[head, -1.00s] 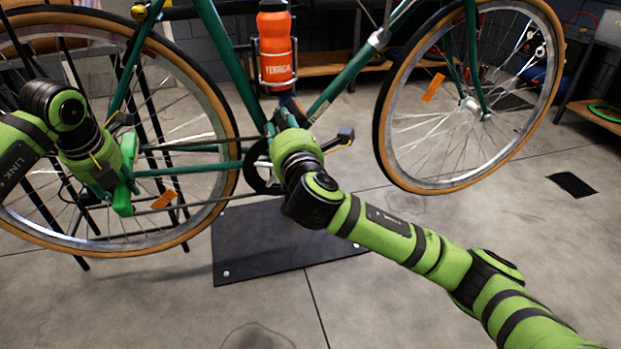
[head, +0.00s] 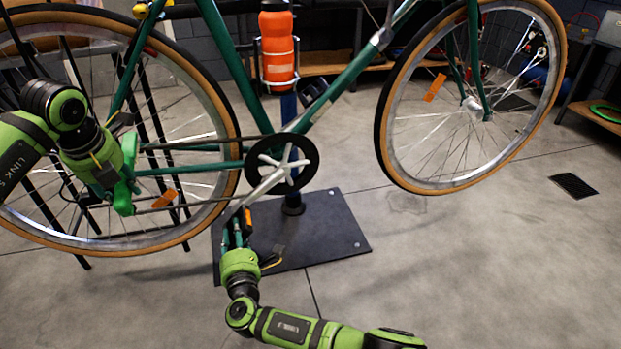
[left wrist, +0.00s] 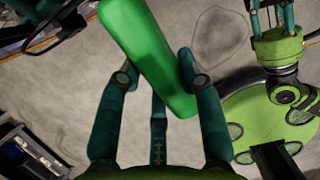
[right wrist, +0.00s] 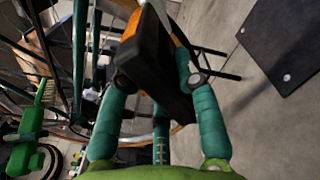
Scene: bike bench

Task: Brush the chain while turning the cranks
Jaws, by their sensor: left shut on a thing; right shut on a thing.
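My left gripper (left wrist: 157,66) is shut on the green brush (left wrist: 150,45). In the head view the brush (head: 124,200) hangs beside the rear wheel, by the rear end of the chain (head: 205,202); the bristles are not clear there, so I cannot tell whether they touch the chain. My right gripper (head: 238,230) is shut on the black pedal with orange reflectors, which shows in the right wrist view (right wrist: 155,55). The silver crank (head: 262,187) points down and left from the black chainring (head: 311,155). The brush also shows in the right wrist view (right wrist: 25,135).
The green bike frame (head: 235,65) stands clamped above a dark base plate (head: 335,225). The rear wheel (head: 225,105) and front wheel (head: 390,110) flank the cranks. An orange bottle (head: 277,50) sits on the frame.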

